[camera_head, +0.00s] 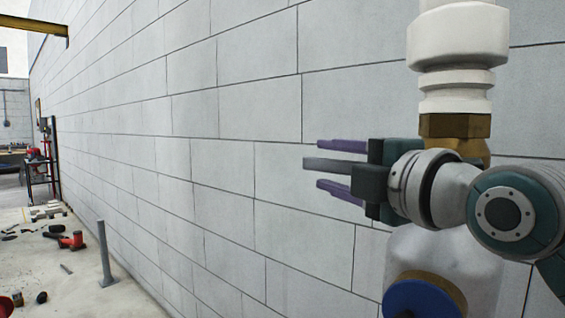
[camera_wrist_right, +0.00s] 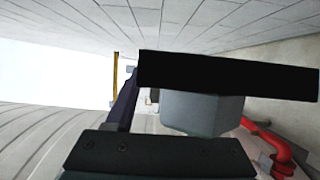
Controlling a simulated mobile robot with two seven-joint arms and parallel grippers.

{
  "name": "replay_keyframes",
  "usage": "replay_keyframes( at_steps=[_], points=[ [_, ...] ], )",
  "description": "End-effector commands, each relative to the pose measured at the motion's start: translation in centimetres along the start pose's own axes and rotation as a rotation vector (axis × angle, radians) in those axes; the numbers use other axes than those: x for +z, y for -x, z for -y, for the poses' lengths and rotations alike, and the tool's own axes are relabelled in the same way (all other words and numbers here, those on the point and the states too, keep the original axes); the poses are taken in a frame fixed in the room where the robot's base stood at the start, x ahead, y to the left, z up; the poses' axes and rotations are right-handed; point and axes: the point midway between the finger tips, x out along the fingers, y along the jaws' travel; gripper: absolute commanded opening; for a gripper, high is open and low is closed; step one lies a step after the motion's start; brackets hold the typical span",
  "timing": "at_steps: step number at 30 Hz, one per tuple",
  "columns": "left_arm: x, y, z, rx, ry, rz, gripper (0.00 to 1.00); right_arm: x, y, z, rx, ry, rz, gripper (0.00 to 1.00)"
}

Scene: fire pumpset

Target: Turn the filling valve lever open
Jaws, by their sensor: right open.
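My right gripper (camera_head: 320,165) is open in the head view, its two purple fingers pointing left in front of the block wall. A flat grey bar (camera_head: 325,165) sticks out left between the fingers; I cannot tell whether it is the filling valve lever or part of the gripper. Behind the gripper stands a white pipe (camera_head: 457,40) with a brass fitting (camera_head: 455,126). The gripper and my arm hide part of this fitting. In the right wrist view, dark gripper parts cover much of the picture, with a grey block (camera_wrist_right: 202,112) between them. My left gripper is not in view.
The grey block wall (camera_head: 230,120) runs close behind the gripper. Below it is a blue round cap (camera_head: 424,300) on a white body. A grey post (camera_head: 105,255) and a red tool (camera_head: 73,240) are on the floor at left. The right wrist view shows red piping (camera_wrist_right: 280,150).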

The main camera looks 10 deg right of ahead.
Motion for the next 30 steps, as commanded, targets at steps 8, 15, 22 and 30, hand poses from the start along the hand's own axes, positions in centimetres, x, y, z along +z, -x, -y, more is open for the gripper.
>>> replay_keyframes(
  at_steps=[8, 15, 22, 30],
  points=[
    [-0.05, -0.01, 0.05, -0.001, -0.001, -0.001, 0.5, -0.02, 0.0, 0.0, 0.0, -0.001, 0.0, 0.46],
    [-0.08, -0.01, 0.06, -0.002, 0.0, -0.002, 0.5, -0.01, 0.01, 0.0, 0.0, -0.001, 0.0, 0.19],
    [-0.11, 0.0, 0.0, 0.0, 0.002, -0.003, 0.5, -0.01, 0.01, 0.01, 0.0, -0.001, 0.0, 0.0],
    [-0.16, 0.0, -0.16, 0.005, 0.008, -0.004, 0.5, 0.0, 0.02, 0.02, 0.0, -0.001, 0.0, 0.0]
  ],
)
